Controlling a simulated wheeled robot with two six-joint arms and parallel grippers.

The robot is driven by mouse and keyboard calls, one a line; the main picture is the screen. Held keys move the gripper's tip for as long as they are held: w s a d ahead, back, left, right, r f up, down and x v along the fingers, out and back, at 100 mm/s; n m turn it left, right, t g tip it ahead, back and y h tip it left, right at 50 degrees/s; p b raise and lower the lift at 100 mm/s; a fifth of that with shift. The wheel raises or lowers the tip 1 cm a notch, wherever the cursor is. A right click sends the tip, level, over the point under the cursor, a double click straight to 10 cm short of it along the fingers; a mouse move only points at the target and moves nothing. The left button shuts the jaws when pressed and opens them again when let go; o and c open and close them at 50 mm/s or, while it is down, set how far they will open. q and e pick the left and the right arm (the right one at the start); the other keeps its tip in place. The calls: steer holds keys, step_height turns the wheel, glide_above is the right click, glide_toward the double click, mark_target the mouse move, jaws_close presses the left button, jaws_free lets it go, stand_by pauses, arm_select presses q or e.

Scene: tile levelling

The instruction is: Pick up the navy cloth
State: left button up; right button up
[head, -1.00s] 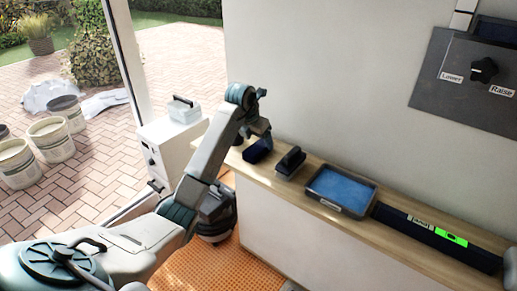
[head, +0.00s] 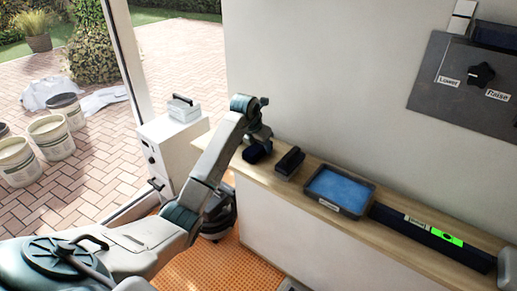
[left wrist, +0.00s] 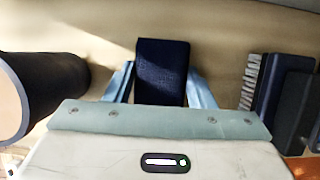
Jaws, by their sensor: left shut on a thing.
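The navy cloth (head: 257,151) is a small dark blue folded piece at the left end of the wooden ledge. My left gripper (head: 258,144) is directly above it and partly covers it in the head view. In the left wrist view the navy cloth (left wrist: 162,72) stands between the two pale blue fingers of the left gripper (left wrist: 161,84), which are shut on it. I cannot tell whether the cloth is clear of the ledge. My right gripper is not in view.
On the ledge (head: 240,168), a dark brush (head: 290,161) lies close to the right of the cloth. Beyond it are a tray of blue water (head: 340,190) and a long dark level (head: 432,236). A white cabinet (head: 170,150) stands left. A Lower/Raise panel (head: 465,85) hangs on the wall.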

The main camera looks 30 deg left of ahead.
arm_select(q)
steer(key=shift+r+b, duration=0.45)
steer(key=shift+r, duration=0.1)
step_height(320, 180, up, 2)
steer(key=shift+r+b, duration=0.15)
steer(key=shift+b, duration=0.6)
steer(key=s+d+r+b, duration=0.1)
steer(key=s+b, duration=0.3)
steer(key=s, duration=1.2)
steer(key=shift+r, duration=0.3)
steer(key=shift+d, duration=0.1)
